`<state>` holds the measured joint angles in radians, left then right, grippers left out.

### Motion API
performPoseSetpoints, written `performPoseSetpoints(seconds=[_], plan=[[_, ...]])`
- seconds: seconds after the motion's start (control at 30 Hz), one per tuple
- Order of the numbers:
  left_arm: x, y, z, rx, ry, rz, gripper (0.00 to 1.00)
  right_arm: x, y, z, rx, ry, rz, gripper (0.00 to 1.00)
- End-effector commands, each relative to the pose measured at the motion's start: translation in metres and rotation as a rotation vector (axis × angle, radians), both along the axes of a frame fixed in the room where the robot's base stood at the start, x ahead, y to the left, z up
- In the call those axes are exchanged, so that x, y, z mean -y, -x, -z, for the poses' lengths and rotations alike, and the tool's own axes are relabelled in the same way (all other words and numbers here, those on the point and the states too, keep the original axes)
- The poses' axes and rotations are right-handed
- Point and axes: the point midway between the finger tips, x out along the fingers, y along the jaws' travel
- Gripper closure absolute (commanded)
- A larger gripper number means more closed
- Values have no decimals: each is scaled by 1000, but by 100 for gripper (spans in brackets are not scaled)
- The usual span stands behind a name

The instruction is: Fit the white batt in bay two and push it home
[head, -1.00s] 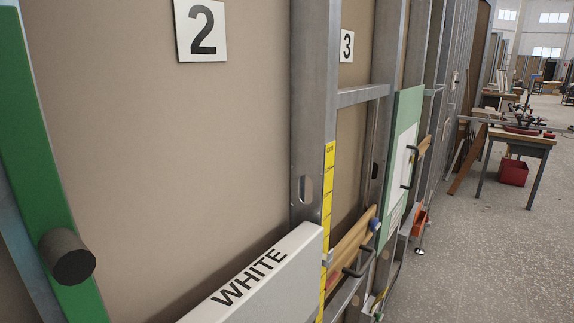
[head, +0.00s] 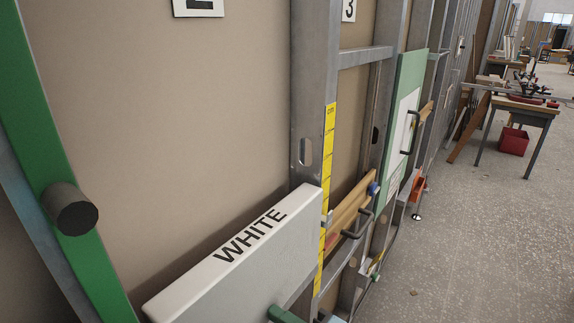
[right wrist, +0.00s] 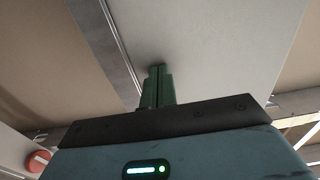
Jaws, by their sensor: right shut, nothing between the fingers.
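The white batt (head: 245,285), marked WHITE on its top edge, stands in the lower part of bay two, between a green upright (head: 62,150) and a grey metal stud (head: 308,100). Its right end is by the stud, and its front seems to stick out past the stud face. My right gripper (head: 285,314) just shows at the bottom, low in front of the batt. In the right wrist view its green fingers (right wrist: 157,85) are together and empty, with tips at or very near the pale batt face (right wrist: 215,50); contact is unclear. My left gripper is not in view.
A dark round knob (head: 70,209) juts from the green upright. A yellow tape (head: 328,170) runs down the stud. Right of it are a wooden piece with a black handle (head: 358,223) and a green-edged board (head: 408,110). Open floor (head: 480,240) lies to the right.

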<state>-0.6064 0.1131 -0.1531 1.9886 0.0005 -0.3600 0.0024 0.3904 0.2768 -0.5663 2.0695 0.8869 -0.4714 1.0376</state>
Motion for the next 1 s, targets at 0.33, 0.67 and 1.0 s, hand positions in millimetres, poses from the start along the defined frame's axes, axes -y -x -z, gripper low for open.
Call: performPoseSetpoints(seconds=[0.33, 0.67, 1.0], plan=[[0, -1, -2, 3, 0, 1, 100, -8, -5, 0, 1, 1, 0, 100], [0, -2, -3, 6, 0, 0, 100, -15, -10, -1, 1, -1, -2, 100], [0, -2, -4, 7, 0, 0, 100, -22, -15, 0, 0, 0, -1, 100]])
